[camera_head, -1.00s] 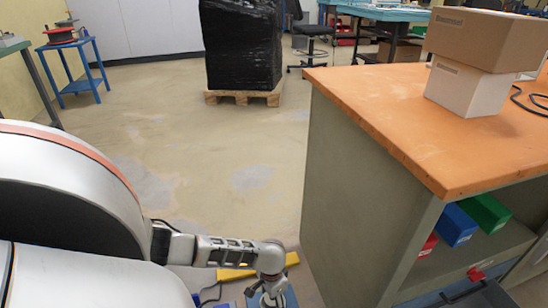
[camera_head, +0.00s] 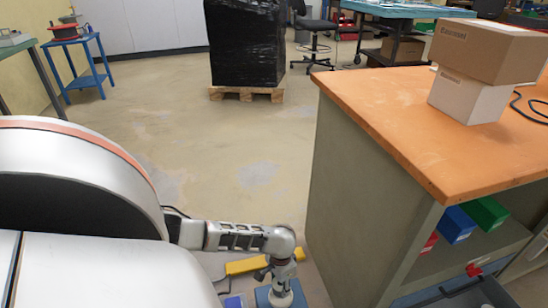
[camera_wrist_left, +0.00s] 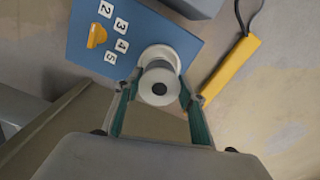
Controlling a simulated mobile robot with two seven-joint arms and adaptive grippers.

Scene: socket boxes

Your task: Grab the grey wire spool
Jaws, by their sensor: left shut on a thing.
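The grey wire spool (camera_wrist_left: 160,82) shows in the left wrist view as a pale grey round reel with a dark centre hole. My left gripper (camera_wrist_left: 158,98) is shut on it, with a teal-lined finger on each side. Under the spool lies a blue board (camera_wrist_left: 85,42) with white number tiles and an orange piece. In the head view my left gripper (camera_head: 283,277) points down over the spool (camera_head: 281,297) at the bottom edge, beside the workbench. I cannot tell whether the spool still touches the board. My right gripper is not in view.
The orange-topped workbench (camera_head: 400,110) stands close on the right, with two stacked boxes (camera_head: 470,80) on it. Open floor (camera_head: 220,150) extends ahead to a black-wrapped pallet load (camera_head: 245,45).

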